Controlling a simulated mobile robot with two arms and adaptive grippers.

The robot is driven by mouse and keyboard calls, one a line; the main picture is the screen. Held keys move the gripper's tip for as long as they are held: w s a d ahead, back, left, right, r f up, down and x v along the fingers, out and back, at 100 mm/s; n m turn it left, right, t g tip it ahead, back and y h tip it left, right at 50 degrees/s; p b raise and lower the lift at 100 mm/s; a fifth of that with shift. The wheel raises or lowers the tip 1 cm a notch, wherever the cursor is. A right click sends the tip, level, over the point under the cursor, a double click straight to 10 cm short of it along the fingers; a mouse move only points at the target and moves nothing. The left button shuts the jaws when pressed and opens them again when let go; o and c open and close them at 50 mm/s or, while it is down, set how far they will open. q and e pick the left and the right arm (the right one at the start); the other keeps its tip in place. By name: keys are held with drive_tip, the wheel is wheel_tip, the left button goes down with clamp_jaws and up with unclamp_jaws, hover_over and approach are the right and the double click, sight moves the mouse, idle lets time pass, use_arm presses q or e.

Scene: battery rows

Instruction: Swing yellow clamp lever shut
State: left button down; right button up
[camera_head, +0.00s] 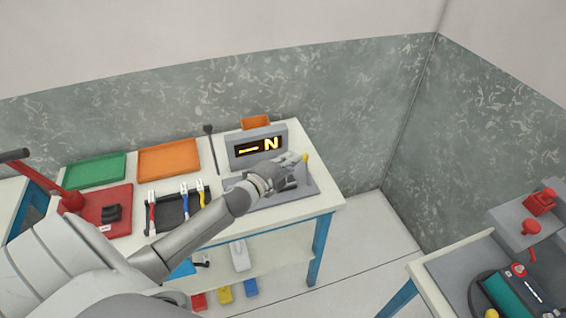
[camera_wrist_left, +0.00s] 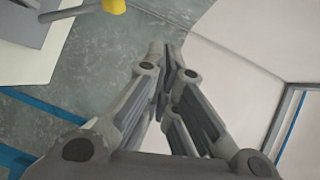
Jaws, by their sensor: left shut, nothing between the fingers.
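The yellow clamp lever (camera_head: 306,158) shows as a small yellow tip at the right end of a grey fixture (camera_head: 312,184) on the table. My left gripper (camera_head: 298,164) reaches over the fixture, close to the yellow tip. In the wrist view the left gripper's fingers (camera_wrist_left: 158,55) are together and empty, below and to the right of the knob, apart from it in the picture. My arm hides much of the fixture. My right gripper does not show.
A display box (camera_head: 257,146) stands behind the fixture. Green (camera_head: 95,170) and orange (camera_head: 168,160) trays, a red tray (camera_head: 103,212) and a dark holder with probes (camera_head: 178,208) are to the left. Another bench (camera_head: 440,262) stands at right, with open floor between.

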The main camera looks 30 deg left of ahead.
use_arm(q)
drive_tip(key=s, duration=0.1)
drive_tip(key=s+r, duration=0.1)
drive_tip(key=s, duration=0.1)
drive_tip(key=shift+s+a+r, duration=0.2)
drive_tip(key=shift+s+r, duration=0.05)
drive_tip(key=shift+r, duration=0.1)
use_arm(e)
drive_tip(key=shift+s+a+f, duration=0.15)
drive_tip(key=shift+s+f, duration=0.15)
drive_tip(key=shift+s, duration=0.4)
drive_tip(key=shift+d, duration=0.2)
use_arm(q)
drive_tip(key=shift+d, duration=0.1)
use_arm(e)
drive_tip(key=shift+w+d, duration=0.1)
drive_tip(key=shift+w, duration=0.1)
